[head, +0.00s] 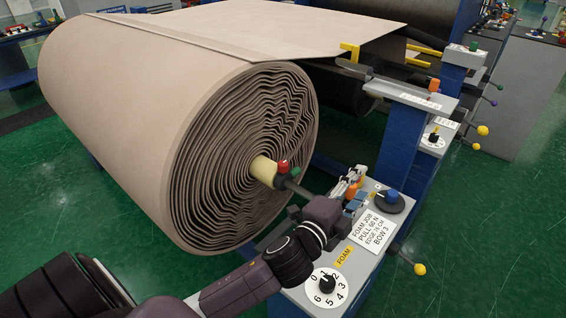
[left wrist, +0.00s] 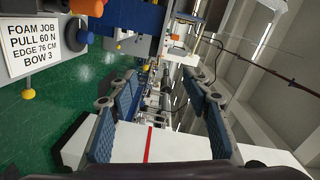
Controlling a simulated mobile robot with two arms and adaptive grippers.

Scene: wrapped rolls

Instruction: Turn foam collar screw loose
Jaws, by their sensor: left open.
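The big foam roll (head: 180,120) lies on its shaft, its spiral end facing me. A pale yellow core (head: 262,170) sticks out of its centre. Just outside it, a collar on the shaft carries a red screw knob (head: 282,166); a green part (head: 295,171) sits beside it. My left gripper (head: 352,183) is to the right of the knob and apart from it, above the grey control panel. In the left wrist view its blue-padded fingers (left wrist: 165,95) are spread with nothing between them. The knob is not clearly visible there. My right gripper is not in view.
The grey panel (head: 366,262) bears a numbered dial (head: 326,284), a blue-topped dark knob (head: 391,201) and a job card (head: 368,231), also in the left wrist view (left wrist: 32,45). A yellow-ended lever (head: 420,269) sticks out. Green floor lies open at right.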

